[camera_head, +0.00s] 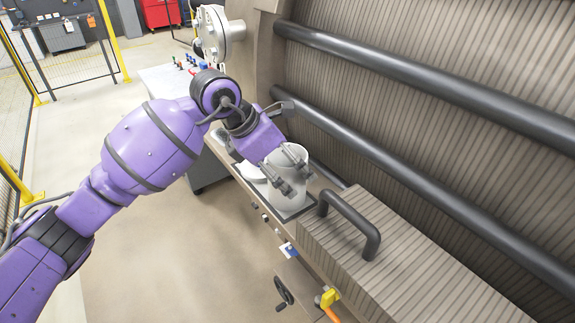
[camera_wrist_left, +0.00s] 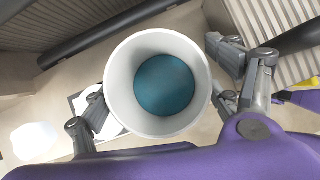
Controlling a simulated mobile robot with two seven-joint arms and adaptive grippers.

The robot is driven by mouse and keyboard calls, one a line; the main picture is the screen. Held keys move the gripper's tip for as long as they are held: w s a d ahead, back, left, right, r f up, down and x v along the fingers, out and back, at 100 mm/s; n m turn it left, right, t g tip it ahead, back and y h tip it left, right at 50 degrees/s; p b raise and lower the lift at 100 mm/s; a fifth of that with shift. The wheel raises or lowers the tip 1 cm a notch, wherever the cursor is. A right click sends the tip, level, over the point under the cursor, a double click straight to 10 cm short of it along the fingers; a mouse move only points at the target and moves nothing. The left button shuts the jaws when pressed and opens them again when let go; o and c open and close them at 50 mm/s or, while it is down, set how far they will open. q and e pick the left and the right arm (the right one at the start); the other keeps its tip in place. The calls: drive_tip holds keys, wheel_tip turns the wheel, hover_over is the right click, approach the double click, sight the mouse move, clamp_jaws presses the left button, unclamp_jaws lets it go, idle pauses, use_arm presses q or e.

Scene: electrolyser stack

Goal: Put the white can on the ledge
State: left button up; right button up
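The white can (camera_head: 289,162) is an upright, open-topped cylinder at the stack's side in the head view. In the left wrist view the white can (camera_wrist_left: 118,72) shows from above, with a teal surface inside. My left gripper (camera_head: 289,170) is at the can's upper part, with fingers on opposite sides of it in the wrist view (camera_wrist_left: 160,106). Whether both fingers press on the wall cannot be told. The can's base is close over or on a dark-edged mat (camera_head: 294,214); contact is unclear. The ledge (camera_head: 262,203) runs along the stack's side. My right gripper is out of view.
A white object (camera_head: 250,172) lies beside the can. A ribbed box with a black handle (camera_head: 352,224) stands nearer, on the right. Dark horizontal bars (camera_head: 400,65) cross the ribbed stack behind. A handwheel (camera_head: 284,291) and yellow part (camera_head: 328,297) sit below the ledge.

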use_arm(q)
drive_tip(key=shift+a+r, duration=0.2)
drive_tip(key=shift+r, duration=0.3)
drive_tip(key=v, duration=1.1)
